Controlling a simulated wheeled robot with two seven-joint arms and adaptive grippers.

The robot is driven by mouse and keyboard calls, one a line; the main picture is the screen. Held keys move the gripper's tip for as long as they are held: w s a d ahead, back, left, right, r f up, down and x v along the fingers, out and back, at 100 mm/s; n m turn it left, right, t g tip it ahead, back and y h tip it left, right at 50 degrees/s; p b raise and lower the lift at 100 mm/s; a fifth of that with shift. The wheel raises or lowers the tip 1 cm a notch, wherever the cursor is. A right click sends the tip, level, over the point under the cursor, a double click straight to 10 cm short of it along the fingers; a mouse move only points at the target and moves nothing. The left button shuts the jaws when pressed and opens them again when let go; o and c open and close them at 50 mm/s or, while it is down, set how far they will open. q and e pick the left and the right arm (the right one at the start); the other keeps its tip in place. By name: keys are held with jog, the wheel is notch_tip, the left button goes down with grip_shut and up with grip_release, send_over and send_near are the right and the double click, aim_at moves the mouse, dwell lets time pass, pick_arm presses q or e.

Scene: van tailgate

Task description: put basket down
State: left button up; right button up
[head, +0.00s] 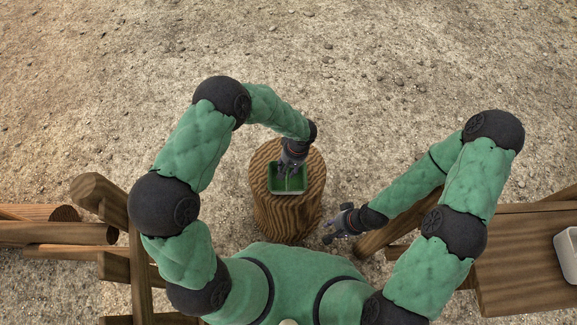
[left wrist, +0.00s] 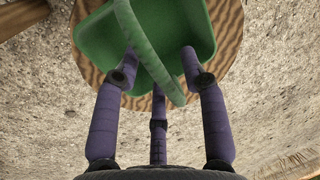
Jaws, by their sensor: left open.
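A green basket (head: 288,188) stands on top of an upright wooden stump (head: 260,165) in front of me. In the left wrist view the basket (left wrist: 95,40) shows with its arched handle (left wrist: 143,50) crossing between my fingers, and the stump's top (left wrist: 228,30) lies under it. My left gripper (head: 291,165) is right above the basket; in the left wrist view its fingers (left wrist: 158,65) are spread apart around the handle and not closed on it. My right gripper (head: 332,229) is held off to the right of the stump, low and apart from the basket; its finger opening is too small to tell.
A wooden bench or table (head: 525,260) is at the right with a pale container (head: 568,252) at its edge. Wooden logs and beams (head: 60,233) lie at the left. Open gravelly ground (head: 380,60) lies beyond the stump.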

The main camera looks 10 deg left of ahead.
pick_arm(q)
jog(key=shift+r, duration=0.1)
jog(key=shift+r+p, duration=0.25)
jog(key=shift+p, duration=0.05)
notch_tip(320, 180, up, 11)
jog(key=d+p, duration=0.2)
jog(key=p, duration=0.2)
jog(key=s+a+f+h, duration=0.1)
jog(key=s+f+h, duration=0.2)
jog(key=s+f, duration=0.3)
jog(key=s+a+f+h, duration=0.1)
jog(key=s+f+h, duration=0.2)
jog(key=s, duration=0.8)
notch_tip(320, 180, down, 3)
jog(key=shift+s+a+r+t, duration=0.15)
jog(key=shift+s+a+t, duration=0.2)
jog(key=shift+t, duration=0.05)
jog(key=shift+s, duration=0.1)
